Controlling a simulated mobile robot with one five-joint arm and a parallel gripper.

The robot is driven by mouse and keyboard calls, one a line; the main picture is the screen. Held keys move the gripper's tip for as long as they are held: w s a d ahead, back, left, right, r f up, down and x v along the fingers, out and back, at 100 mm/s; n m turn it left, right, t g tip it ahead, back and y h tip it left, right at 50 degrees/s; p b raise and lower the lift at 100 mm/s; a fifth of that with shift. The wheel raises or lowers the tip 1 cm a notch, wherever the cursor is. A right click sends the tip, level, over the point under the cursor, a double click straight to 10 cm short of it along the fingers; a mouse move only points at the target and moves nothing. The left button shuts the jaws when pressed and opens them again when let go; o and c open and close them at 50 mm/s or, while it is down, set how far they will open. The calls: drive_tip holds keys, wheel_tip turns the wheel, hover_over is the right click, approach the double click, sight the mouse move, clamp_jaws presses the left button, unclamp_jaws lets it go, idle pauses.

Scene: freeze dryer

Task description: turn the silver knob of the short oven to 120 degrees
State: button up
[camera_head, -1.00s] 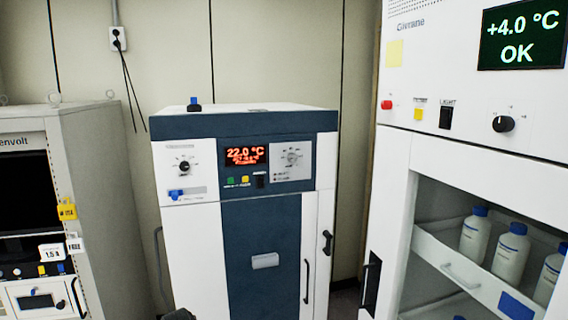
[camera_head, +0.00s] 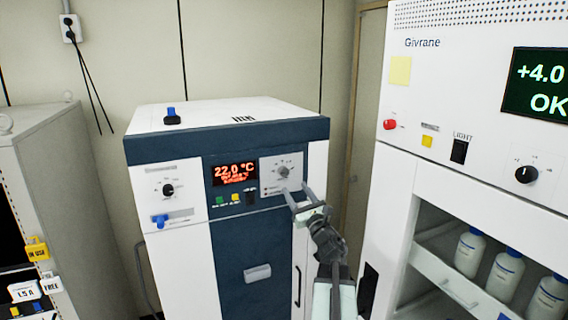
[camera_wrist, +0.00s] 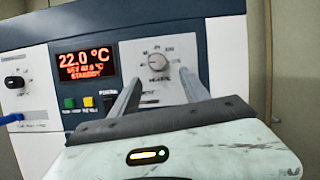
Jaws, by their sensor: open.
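The short oven (camera_head: 228,135) is white and dark blue and stands in the middle of the head view. Its silver knob (camera_head: 283,171) sits on a light dial plate right of the red display (camera_head: 235,174), which reads 22.0 °C. In the wrist view the silver knob (camera_wrist: 158,62) is a round grey dial with marks around it, and the display (camera_wrist: 86,63) also shows "STANDBY". My gripper (camera_head: 295,190) is open and empty, in front of the panel just below the knob. In the wrist view its two fingers (camera_wrist: 160,82) point toward the panel, with the knob seen between and beyond them.
A black knob (camera_head: 167,189) and blue valve (camera_head: 160,220) are on the oven's left panel. Green and yellow buttons (camera_head: 227,199) and a black switch sit below the display. A tall white fridge (camera_head: 400,180) with bottles stands close at right, a grey cabinet (camera_head: 60,170) at left.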

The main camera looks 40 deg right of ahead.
sight(285, 173)
drive_tip(key=shift+n+y, duration=0.3)
drive_tip(key=shift+n, duration=0.4)
drive_tip(key=p+x, duration=0.1)
drive_tip(key=x, duration=0.1)
drive_tip(key=p+x, duration=0.1)
drive_tip(key=x, duration=0.2)
drive_tip(key=p+x, duration=0.1)
drive_tip(key=x, duration=0.1)
drive_tip(key=shift+w+r, duration=0.2)
drive_tip(key=shift+r, duration=0.35)
drive_tip(key=shift+c, duration=0.3)
